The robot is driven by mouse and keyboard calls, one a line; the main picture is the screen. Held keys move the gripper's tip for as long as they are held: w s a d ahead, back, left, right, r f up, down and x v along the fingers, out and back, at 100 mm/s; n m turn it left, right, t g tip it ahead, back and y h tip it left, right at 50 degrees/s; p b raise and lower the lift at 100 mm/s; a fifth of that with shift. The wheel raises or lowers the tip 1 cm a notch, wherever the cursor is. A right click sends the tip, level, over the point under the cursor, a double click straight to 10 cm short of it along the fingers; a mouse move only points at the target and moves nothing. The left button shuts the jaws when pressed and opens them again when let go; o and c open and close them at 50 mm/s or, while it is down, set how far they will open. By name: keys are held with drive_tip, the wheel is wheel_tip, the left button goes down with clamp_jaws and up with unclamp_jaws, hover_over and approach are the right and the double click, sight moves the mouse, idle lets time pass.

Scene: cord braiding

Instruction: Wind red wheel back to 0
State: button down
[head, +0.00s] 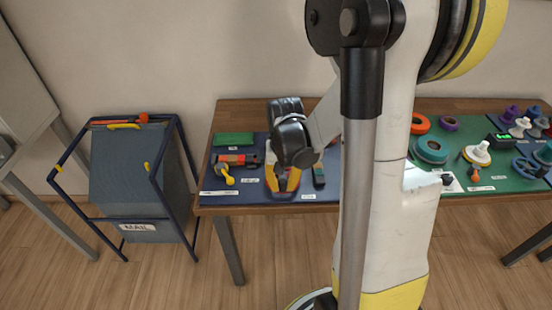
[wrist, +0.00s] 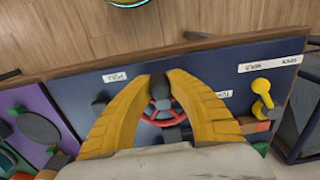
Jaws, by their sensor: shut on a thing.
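The red wheel (wrist: 164,112) shows in the wrist view between my gripper's yellow fingers, with a red rim and spokes over the dark blue mat. My gripper (wrist: 160,88) is above it, its fingertips closed on a dark grey upright knob (wrist: 160,88) at the wheel's far rim. In the head view my gripper (head: 283,186) points down at the left part of the table, and the wheel is hidden there by the fingers. No readable number or 0 mark shows, so I cannot tell the wheel's setting.
A yellow crank handle (wrist: 262,92) stands close to the right of the fingers in the wrist view. The wooden table (head: 212,119) also carries a green block (head: 234,139) and, to the right, spools and rings on a green mat. A mail bin (head: 135,180) stands left of the table.

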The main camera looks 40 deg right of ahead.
drive_tip(key=d, duration=0.4)
drive_tip(key=shift+s+d, duration=0.2)
drive_tip(key=shift+s, duration=0.2)
drive_tip(key=shift+a+r+p, duration=0.1)
drive_tip(key=shift+p, duration=0.45)
drive_tip(key=shift+w+d, duration=0.3)
drive_tip(key=shift+d, duration=0.45)
drive_tip(key=c, duration=1.2)
unclamp_jaws()
drive_tip(key=shift+c, duration=0.2)
